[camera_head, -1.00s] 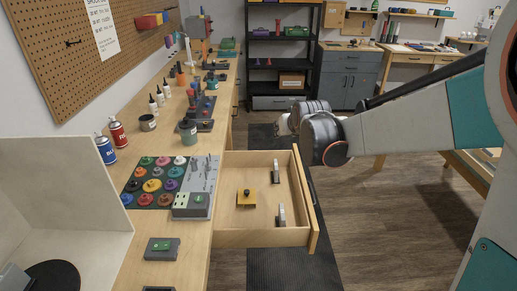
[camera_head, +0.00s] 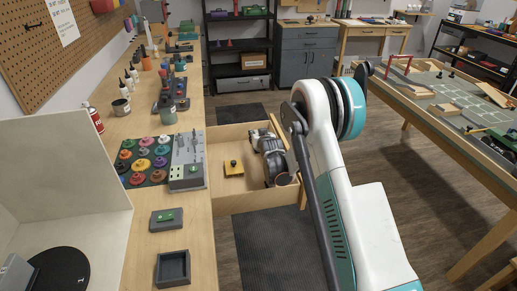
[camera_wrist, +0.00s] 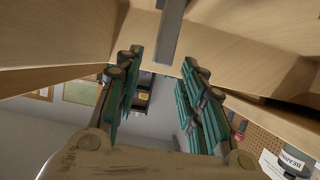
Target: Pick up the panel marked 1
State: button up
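No marking that I can read as 1 shows on any panel. A yellow panel with a black knob (camera_head: 234,168) lies flat on the floor of the open drawer (camera_head: 252,203). My gripper (camera_head: 268,148) is over the right side of the drawer, to the right of the yellow panel and apart from it. It hides the two small grey upright pieces seen there earlier. In the wrist view my gripper (camera_wrist: 158,78) is open, with nothing between its fingers. A grey bar (camera_wrist: 173,32) against pale wood shows beyond the fingertips.
The workbench (camera_head: 201,240) at left holds a grey block with a green label (camera_head: 166,219), an empty dark tray (camera_head: 173,268), a board of coloured knobs (camera_head: 147,160) and a grey box (camera_head: 187,177). The drawer walls stand close around my gripper.

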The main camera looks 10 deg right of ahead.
jog(key=shift+w+f, duration=0.35)
jog(key=shift+f, duration=0.25)
jog(key=b+x, duration=0.3)
jog(key=x, duration=0.3)
jog(key=shift+d+f, duration=0.1)
jog(key=shift+f, duration=0.1)
jog(key=shift+w+b, duration=0.3)
jog(key=shift+b, duration=0.05)
grip_shut()
